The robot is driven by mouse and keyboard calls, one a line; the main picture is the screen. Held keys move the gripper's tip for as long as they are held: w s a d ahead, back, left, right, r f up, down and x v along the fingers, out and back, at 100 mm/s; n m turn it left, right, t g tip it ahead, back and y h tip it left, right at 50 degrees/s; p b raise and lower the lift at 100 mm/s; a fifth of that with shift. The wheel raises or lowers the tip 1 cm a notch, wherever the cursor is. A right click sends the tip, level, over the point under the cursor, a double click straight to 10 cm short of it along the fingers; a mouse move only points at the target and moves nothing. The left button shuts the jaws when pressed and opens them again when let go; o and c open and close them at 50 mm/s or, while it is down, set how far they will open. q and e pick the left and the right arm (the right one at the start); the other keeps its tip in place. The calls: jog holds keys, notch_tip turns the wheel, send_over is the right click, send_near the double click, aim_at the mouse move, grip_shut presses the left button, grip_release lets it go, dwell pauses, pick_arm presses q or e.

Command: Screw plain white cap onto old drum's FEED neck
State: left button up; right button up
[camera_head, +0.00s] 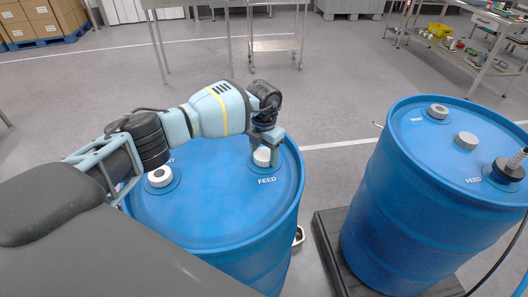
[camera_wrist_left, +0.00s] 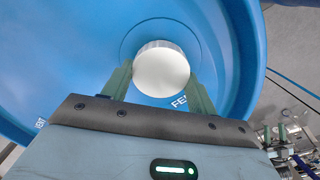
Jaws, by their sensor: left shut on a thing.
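The left blue drum (camera_head: 215,215) stands in front of me, with the word FEED printed on its top. My left gripper (camera_head: 265,155) reaches over this drum from the left and is shut on a plain white cap (camera_head: 262,157) at the FEED neck. In the left wrist view the white cap (camera_wrist_left: 162,70) sits between the two green fingers, over a round recess in the drum top. The neck under the cap is hidden, so I cannot tell how far it is threaded. My right gripper is not in view.
Metal tables stand behind.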

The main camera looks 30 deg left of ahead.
pick_arm(q)
jog(key=m+b, duration=0.1)
jog(key=m, duration=0.3)
jog(key=shift+d, duration=0.1)
jog(key=shift+m, duration=0.3)
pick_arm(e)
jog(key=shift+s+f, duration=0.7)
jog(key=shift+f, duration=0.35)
pick_arm(q)
jog(key=m+b, duration=0.1)
jog(key=m, duration=0.2)
jog(key=shift+w+m, duration=0.1)
jog(key=shift+m, duration=1)
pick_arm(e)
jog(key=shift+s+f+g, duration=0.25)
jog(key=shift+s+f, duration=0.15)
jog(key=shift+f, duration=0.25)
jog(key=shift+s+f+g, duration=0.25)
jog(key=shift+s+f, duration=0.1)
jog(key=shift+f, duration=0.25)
